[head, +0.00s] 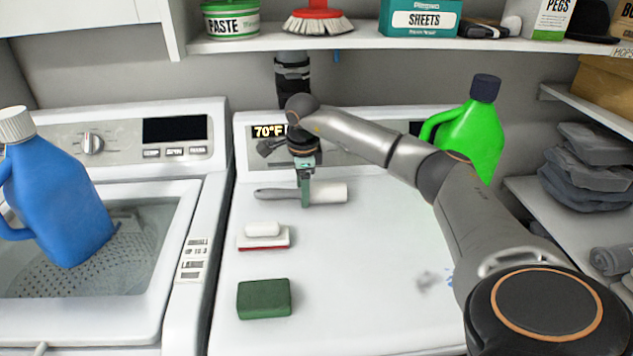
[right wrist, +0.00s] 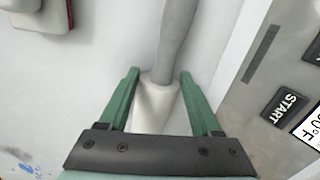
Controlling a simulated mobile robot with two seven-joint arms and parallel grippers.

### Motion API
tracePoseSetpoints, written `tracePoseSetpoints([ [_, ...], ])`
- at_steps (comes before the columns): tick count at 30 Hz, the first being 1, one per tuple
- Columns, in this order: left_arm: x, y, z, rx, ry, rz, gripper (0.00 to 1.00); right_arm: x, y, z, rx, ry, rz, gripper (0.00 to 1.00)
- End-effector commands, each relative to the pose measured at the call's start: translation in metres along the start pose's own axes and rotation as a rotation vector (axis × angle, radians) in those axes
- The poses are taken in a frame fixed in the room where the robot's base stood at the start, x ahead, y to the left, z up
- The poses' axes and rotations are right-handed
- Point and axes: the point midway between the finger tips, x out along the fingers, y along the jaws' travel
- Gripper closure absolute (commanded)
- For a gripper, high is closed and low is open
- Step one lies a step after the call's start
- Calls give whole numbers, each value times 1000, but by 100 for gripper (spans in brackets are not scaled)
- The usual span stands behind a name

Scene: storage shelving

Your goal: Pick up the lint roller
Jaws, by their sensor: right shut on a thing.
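The lint roller (head: 330,193) has a grey handle pointing left and a white roller on the right. It lies across the back of the white dryer top, and I cannot tell whether it touches the surface. My right gripper (head: 306,202) comes down from above with green fingers and is shut on the lint roller where handle and roller meet. In the right wrist view, the fingers (right wrist: 160,76) are on either side of the white roller (right wrist: 153,106), with the grey handle (right wrist: 177,40) extending beyond them. My left gripper is not in view.
A white bar on a red-edged brush or block (head: 263,242) and a green sponge (head: 264,299) lie in front. A green jug (head: 476,130) stands at the back right, a blue jug (head: 62,195) at the left. A shelf (head: 350,38) with goods hangs above.

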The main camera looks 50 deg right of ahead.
Motion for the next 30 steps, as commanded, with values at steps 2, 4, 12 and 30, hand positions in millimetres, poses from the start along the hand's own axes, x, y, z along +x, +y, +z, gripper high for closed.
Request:
tracePoseSetpoints([
  [2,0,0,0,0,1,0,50,0,0,0,0,0,0,82],
  [4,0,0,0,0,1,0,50,0,0,0,0,0,0,90],
  [12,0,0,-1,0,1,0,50,-1,0,0,0,-1,-1,96],
  [30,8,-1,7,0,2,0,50,-76,16,21,-5,-5,-6,96],
])
